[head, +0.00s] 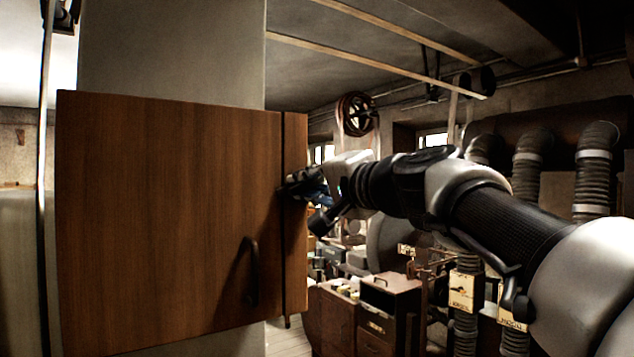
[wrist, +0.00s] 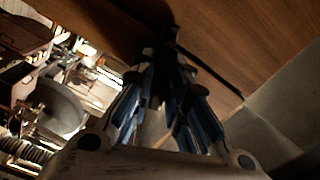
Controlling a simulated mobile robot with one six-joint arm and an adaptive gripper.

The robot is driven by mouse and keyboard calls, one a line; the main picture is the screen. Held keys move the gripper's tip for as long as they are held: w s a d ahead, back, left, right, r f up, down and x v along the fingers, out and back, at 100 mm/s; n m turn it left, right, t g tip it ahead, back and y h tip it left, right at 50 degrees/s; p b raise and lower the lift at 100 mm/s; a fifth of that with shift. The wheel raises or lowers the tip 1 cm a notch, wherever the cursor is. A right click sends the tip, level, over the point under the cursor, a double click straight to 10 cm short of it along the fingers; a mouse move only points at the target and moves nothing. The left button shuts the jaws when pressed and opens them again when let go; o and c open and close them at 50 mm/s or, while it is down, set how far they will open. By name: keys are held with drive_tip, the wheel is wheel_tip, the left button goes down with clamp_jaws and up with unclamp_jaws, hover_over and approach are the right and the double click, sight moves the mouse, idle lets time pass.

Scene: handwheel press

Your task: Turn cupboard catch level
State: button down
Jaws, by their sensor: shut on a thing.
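A brown wooden cupboard (head: 165,210) fills the left half of the head view, with its door closed. My gripper (head: 290,188) reaches in from the right to the door's right edge. Its fingers are shut on the cupboard catch, a small dark part mostly hidden by the fingertips and shadow. I cannot tell the catch's exact angle. In the wrist view my gripper (wrist: 164,52) has its blue-sided fingers close together against the dark edge of the wood (wrist: 235,40).
A dark curved door handle (head: 251,272) sits lower on the cupboard door. A pale pillar (head: 170,45) stands behind the cupboard. Ribbed ducts (head: 595,165) and a wooden drawer cabinet (head: 388,305) stand at the right. The space just right of the cupboard holds my arm.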

drive_tip(key=shift+f+m+p, duration=0.15)
drive_tip(key=shift+m+p, duration=0.2)
drive_tip(key=shift+m, duration=1.85)
drive_tip(key=c, duration=1.6)
unclamp_jaws()
drive_tip(key=shift+c, duration=0.2)
drive_tip(key=v, duration=1.2)
